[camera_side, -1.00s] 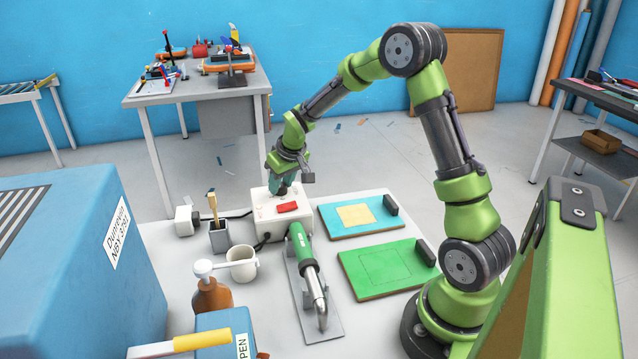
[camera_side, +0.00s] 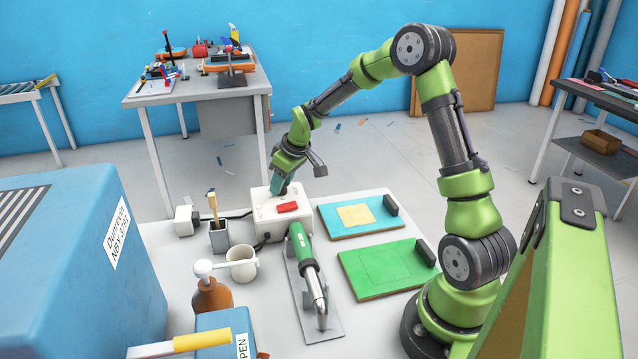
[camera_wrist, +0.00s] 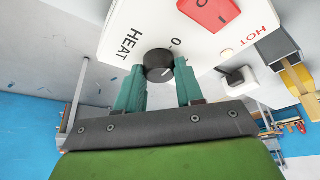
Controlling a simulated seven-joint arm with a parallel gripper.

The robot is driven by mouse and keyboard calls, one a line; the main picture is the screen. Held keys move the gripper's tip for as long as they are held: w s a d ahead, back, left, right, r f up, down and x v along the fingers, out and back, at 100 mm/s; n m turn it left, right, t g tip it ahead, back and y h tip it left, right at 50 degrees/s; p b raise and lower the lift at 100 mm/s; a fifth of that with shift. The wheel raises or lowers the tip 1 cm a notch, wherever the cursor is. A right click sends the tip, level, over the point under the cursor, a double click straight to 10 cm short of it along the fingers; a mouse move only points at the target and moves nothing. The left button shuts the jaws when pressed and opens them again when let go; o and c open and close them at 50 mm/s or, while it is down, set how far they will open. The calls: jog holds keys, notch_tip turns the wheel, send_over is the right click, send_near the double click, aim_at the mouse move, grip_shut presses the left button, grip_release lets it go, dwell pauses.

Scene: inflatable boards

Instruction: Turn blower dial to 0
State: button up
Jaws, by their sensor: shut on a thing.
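The blower's white control box (camera_side: 263,222) stands on the white table, with a red switch (camera_side: 288,207) on top. In the wrist view the box (camera_wrist: 130,28) shows the words HEAT and HOT, a 0 mark and the red switch (camera_wrist: 208,10). The black dial (camera_wrist: 158,65) sits between the teal fingers of my gripper (camera_wrist: 160,75), which is shut on it. A pale pointer line shows on the dial, near the 0 mark; its exact alignment is hard to tell. In the side view my gripper (camera_side: 279,186) hides the dial at the back of the box.
A green hot-air tool (camera_side: 302,250) lies on a grey plate in front of the box. A blue board (camera_side: 335,228) and a green board (camera_side: 375,282) lie to the right.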

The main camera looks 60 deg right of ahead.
jog(key=o, duration=1)
jog(key=v, duration=1.7)
jog(key=s+a+m+t, duration=0.1)
jog(key=s+a, duration=0.4)
jog(key=a, duration=0.1)
jog(key=s+a+m+y, duration=0.1)
jog(key=s+a+m, duration=0.1)
jog(key=s+a, duration=0.4)
jog(key=s+a+r+m+t+y, duration=0.1)
jog(key=s+a, duration=0.5)
jog(key=a, duration=0.1)
jog(key=shift+r+t, duration=0.1)
jog(key=shift+t, duration=0.2)
